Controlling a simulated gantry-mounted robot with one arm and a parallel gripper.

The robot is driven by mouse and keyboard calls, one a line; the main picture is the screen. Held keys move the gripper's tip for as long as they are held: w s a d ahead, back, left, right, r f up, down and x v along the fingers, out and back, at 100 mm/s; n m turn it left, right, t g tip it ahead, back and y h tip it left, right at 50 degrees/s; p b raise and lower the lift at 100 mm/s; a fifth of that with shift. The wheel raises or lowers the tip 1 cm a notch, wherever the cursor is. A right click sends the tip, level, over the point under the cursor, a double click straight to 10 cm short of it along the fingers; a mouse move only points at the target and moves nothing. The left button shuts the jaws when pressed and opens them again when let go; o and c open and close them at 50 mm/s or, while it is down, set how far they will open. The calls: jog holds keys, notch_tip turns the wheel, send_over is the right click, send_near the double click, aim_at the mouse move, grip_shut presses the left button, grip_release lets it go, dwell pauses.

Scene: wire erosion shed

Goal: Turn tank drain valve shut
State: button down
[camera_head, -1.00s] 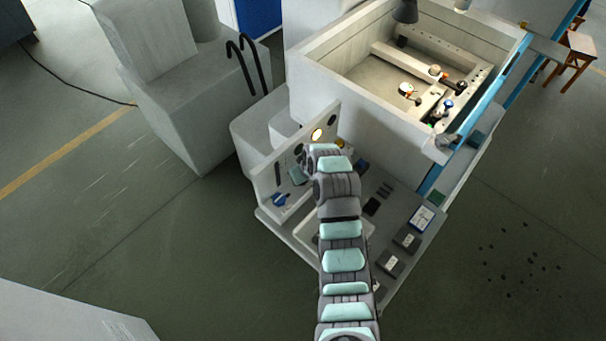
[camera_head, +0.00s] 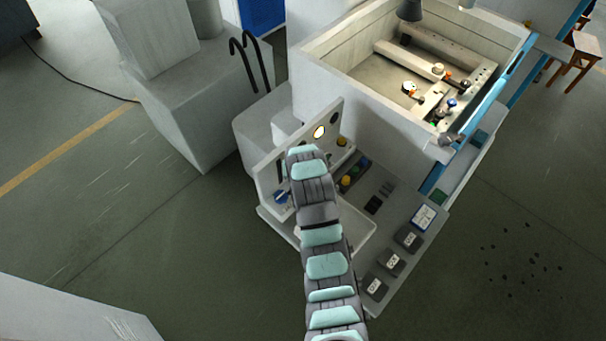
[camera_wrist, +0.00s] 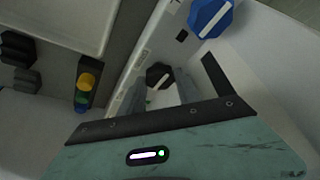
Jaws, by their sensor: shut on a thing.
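In the wrist view a dark round knob (camera_wrist: 157,72) with a pale pointer line sits on the pale upright panel. My gripper (camera_wrist: 160,88) has its two grey fingers on either side of this knob and is shut on it. A larger blue knob (camera_wrist: 210,16) with a white bar is on the same panel, to the upper right and apart from my fingers. The blue knob also shows in the head view (camera_head: 281,197), left of my arm. In the head view my arm's end hides my gripper and the dark knob. I cannot tell which knob is the drain valve.
A column of yellow, green and blue buttons (camera_wrist: 86,82) is left of my gripper. A pale tray (camera_head: 362,238) lies on the bench beside my arm. Black boxes (camera_head: 391,262) stand along the bench's right side. The open tank (camera_head: 345,30) stands behind the panel.

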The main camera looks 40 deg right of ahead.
jog(key=shift+f, duration=0.1)
jog(key=c, duration=1.1)
grip_release()
jog(key=shift+s+r, duration=0.1)
jog(key=shift+r, duration=0.4)
jog(key=v, duration=1)
jog(key=shift+a+f, duration=0.1)
jog(key=shift+a, duration=0.1)
jog(key=shift+s, duration=0.1)
